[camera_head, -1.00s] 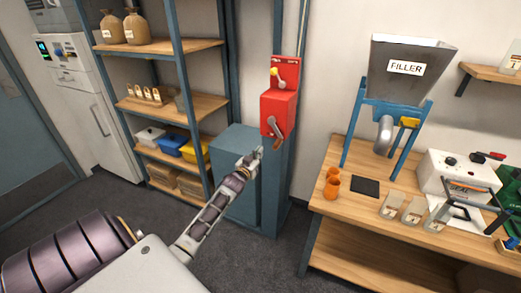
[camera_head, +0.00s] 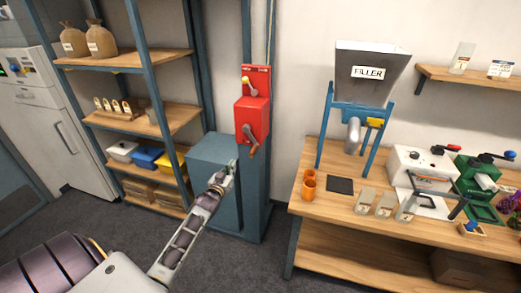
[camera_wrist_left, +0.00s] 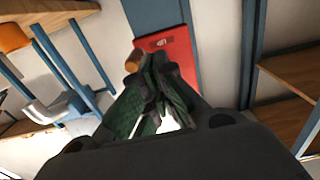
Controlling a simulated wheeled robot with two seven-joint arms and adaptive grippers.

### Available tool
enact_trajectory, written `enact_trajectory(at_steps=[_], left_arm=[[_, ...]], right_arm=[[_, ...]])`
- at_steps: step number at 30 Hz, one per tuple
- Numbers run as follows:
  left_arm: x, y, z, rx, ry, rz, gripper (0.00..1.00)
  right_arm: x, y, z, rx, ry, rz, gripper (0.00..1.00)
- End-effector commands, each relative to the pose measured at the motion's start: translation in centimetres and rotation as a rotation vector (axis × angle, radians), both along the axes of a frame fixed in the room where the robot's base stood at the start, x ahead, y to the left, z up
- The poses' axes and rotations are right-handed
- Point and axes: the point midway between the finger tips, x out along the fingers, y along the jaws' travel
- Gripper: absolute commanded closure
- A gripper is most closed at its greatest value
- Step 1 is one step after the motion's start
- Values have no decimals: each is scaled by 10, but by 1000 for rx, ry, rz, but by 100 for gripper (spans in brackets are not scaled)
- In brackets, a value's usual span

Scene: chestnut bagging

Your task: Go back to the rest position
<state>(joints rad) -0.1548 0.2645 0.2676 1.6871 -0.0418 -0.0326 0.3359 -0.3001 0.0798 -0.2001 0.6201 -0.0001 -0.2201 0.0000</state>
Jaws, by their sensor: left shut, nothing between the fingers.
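My left gripper (camera_head: 231,169) is at the end of my left arm, in front of the blue-grey cabinet and just below and left of the red crank box (camera_head: 252,120). In the left wrist view the gripper (camera_wrist_left: 158,62) has its fingers together and holds nothing. The red box (camera_wrist_left: 172,55) shows behind the fingers there. The wooden crank handle (camera_wrist_left: 134,60) appears beside the fingertips in that view; I cannot tell whether they touch. In the head view the handle (camera_head: 253,150) hangs down from the box. My right gripper is not in view.
The wooden table (camera_head: 310,208) on the right carries orange cups (camera_head: 309,187), a black pad (camera_head: 340,184), small bags, a white machine and the filler (camera_head: 368,75). A shelf rack (camera_head: 140,60) stands left. The blue-grey cabinet (camera_head: 215,155) is close to my gripper.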

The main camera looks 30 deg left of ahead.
Motion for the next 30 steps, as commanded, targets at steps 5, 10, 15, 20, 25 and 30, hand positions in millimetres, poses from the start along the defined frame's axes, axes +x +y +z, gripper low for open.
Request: enact_trajectory(at_steps=[5, 10, 15, 20, 25, 30], left_arm=[[0, 0, 0, 1, 0, 0, 100], [0, 0, 0, 26, 8, 1, 100], [0, 2, -5, 86, 46, 7, 100], [-6, 13, -45, 124, 144, 26, 100], [-17, 18, -102, 137, 258, 31, 100], [-36, 14, -175, 140, 399, 20, 100]], right_arm=[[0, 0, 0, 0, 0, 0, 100], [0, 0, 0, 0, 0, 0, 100], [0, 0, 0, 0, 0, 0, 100], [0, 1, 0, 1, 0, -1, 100], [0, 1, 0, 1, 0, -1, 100], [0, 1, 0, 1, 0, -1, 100]])
